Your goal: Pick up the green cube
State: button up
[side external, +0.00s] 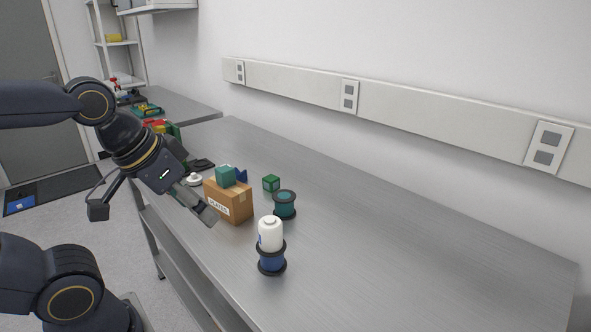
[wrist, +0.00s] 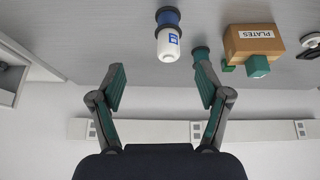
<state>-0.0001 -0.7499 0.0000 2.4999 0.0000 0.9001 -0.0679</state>
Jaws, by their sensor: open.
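The green cube (side external: 271,183) sits on the metal bench, behind the cardboard box and beside the teal spool. In the wrist view, the green cube (wrist: 228,68) shows only as a small piece at the box's edge. A teal block (side external: 226,176) rests on top of the box; it also shows in the wrist view (wrist: 258,66). My gripper (side external: 203,205) is in front of the box in the side view, above the bench's near edge. In the wrist view my gripper (wrist: 160,78) has its fingers wide apart with nothing between them.
The cardboard box (side external: 233,204) is labelled PLATES. The teal spool (side external: 285,205) stands right of the cube. A white bottle (side external: 270,234) stands on a blue spool (side external: 271,262) nearer the front. Several items lie at the far left. The bench's right side (side external: 430,250) is clear.

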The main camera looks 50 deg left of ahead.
jog(key=w+a+r+n+t+h, duration=0.2)
jog(key=w+r+n, duration=0.9)
jog(key=n, duration=0.7)
jog(key=n+g+y, duration=0.2)
jog(key=n+g, duration=0.1)
jog(key=n, duration=1.5)
send_over(267, 180)
jog(key=s, duration=0.6)
notch_tip(267, 180, down, 19)
jog(key=x, duration=1)
jog(key=shift+s+d+f, duration=0.1)
jog(key=shift+f, duration=0.35)
jog(key=x, duration=0.5)
jog(key=shift+w+a+f, duration=0.2)
jog(key=shift+w+f, duration=0.05)
jog(key=shift+w, duration=0.05)
